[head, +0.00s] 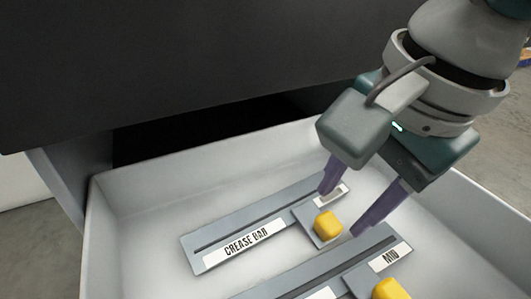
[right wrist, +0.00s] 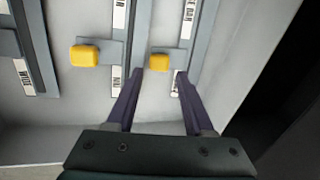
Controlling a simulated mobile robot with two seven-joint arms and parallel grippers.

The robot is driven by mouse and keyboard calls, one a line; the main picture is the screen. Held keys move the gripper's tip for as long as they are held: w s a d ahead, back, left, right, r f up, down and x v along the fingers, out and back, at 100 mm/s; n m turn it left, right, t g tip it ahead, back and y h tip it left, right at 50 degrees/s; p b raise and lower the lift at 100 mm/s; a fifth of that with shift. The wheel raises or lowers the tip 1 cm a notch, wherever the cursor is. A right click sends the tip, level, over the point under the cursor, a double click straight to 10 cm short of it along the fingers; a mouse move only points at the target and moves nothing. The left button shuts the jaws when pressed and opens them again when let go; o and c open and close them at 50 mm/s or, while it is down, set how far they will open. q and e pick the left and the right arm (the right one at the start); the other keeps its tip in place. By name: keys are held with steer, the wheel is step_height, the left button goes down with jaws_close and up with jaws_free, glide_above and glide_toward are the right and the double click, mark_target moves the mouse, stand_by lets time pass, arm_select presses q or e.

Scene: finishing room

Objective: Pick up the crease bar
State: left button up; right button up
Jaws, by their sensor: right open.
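The crease bar (head: 285,217) is a flat grey bar with a dark groove, a white "CREASE BAR" label and a yellow block (head: 327,224) on a side tab. It lies in a pale drawer (head: 140,215). It also shows in the right wrist view (right wrist: 206,32), with its yellow block (right wrist: 159,62). My right gripper (head: 341,211) comes down from the upper right, its purple fingers open and empty. In the right wrist view, the block appears between the two fingertips (right wrist: 159,71). I cannot tell their exact height above it. My left gripper is out of view.
A similar bar labelled "MID" (head: 391,256) with a yellow block (head: 390,290) lies close beside it. A third bar (right wrist: 40,60) shows at the left in the right wrist view. Drawer walls surround the bars. A dark cabinet front (head: 200,60) stands behind.

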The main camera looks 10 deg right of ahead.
mark_target(331, 221)
steer(key=b+x, duration=0.1)
steer(key=x, duration=0.2)
steer(key=shift+s+a+f, duration=0.1)
steer(key=shift+a+f, duration=0.05)
steer(key=shift+f, duration=0.2)
steer(key=shift+r, duration=0.1)
jaws_close()
